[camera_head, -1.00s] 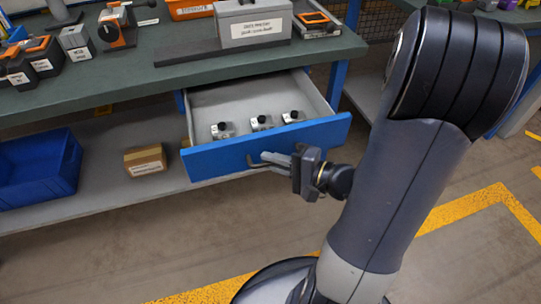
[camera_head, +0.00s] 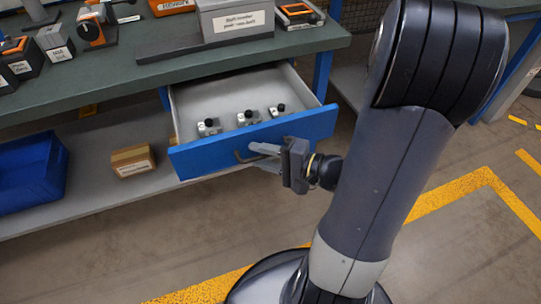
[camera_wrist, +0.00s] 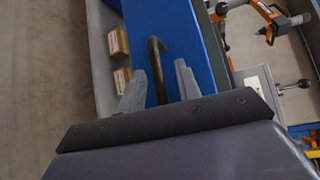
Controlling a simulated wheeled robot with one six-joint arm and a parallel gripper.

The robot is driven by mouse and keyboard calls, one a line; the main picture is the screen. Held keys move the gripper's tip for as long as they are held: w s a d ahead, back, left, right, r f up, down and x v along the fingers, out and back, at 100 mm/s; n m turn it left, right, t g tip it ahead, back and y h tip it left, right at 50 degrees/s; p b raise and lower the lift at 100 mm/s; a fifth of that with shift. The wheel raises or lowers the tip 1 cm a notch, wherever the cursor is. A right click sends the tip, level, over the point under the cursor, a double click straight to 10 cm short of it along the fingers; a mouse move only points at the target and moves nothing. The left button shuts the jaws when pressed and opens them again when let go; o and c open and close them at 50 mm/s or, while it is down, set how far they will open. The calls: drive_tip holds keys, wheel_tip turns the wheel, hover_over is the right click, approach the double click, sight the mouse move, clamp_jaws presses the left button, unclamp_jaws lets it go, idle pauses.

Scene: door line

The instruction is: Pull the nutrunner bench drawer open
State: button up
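The blue-fronted drawer (camera_head: 200,158) under the green bench top stands pulled out, with its grey inside in view. Three small metal parts with black knobs (camera_head: 247,118) sit in it. Its dark bar handle (camera_head: 240,157) is on the blue front. My gripper (camera_head: 262,152) is at the handle, in front of the drawer. In the wrist view, my gripper (camera_wrist: 160,85) has its two grey fingers apart, with the handle (camera_wrist: 155,60) between them and a gap visible on each side. The blue drawer front also shows in the wrist view (camera_wrist: 170,35).
A blue bin (camera_head: 30,175) and a cardboard box (camera_head: 133,161) stand on the lower shelf. A labelled grey case (camera_head: 236,20) and several tools are on the bench top (camera_head: 100,75).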

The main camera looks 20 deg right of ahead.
drive_tip(key=p+v, duration=0.1)
drive_tip(key=v, duration=0.9)
drive_tip(key=shift+s+d, duration=0.25)
drive_tip(key=shift+s, duration=0.05)
idle(0.4)
drive_tip(key=shift+b+x, duration=0.5)
drive_tip(key=shift+x, duration=4.9)
drive_tip(key=shift+r, duration=0.1)
